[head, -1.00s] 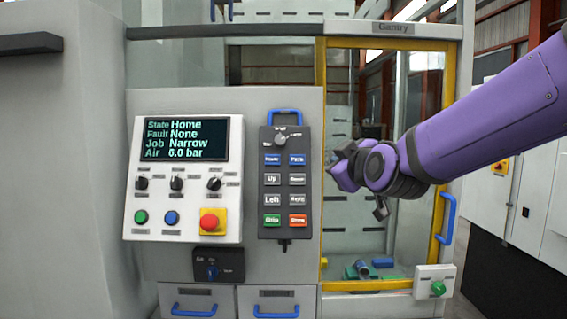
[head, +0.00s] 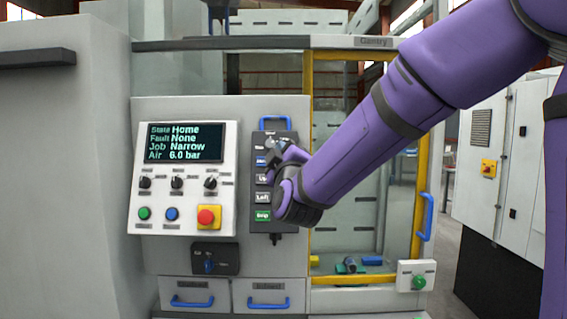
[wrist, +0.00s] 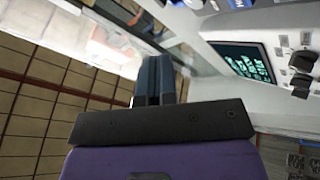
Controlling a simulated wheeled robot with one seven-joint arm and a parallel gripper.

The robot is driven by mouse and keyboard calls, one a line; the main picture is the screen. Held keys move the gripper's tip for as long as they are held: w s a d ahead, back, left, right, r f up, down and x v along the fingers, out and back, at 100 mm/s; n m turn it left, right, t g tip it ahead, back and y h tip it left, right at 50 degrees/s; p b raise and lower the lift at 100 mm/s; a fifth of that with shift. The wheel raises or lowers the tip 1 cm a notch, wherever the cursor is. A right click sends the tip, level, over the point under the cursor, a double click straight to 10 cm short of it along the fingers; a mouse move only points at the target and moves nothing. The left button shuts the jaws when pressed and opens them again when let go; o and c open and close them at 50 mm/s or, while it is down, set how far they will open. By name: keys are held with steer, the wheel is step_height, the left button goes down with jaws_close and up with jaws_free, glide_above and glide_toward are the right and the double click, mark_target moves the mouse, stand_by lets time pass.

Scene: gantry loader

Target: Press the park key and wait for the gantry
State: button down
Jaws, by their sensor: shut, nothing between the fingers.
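The dark key pendant (head: 259,227) hangs on the grey machine front, right of the control panel. Its left column of keys shows: a blue key (head: 261,161), Up (head: 263,179), Left (head: 262,197) and green Grip (head: 263,215). The right column, with the park key, is hidden behind my gripper and wrist. My gripper (head: 273,150) is at the pendant's upper part, its fingers shut and empty; I cannot tell whether they touch a key. In the wrist view the two fingers (wrist: 153,80) lie together. The screen (head: 186,143) reads State Home, Fault None, Job Narrow, Air 6.0 bar.
The control panel (head: 185,226) carries knobs, a green and a blue button, and a red stop button (head: 207,217). The yellow-framed gantry door (head: 420,180) with a blue handle (head: 428,217) is behind my arm. A green button box (head: 417,271) sits below right.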

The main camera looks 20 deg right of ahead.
steer(key=w+d+f, duration=0.2)
steer(key=w+f, duration=0.1)
steer(key=w, duration=0.5)
steer(key=shift+d, duration=0.3)
stand_by(2.1)
steer(key=shift+w+d+f, duration=0.15)
steer(key=shift+w, duration=0.2)
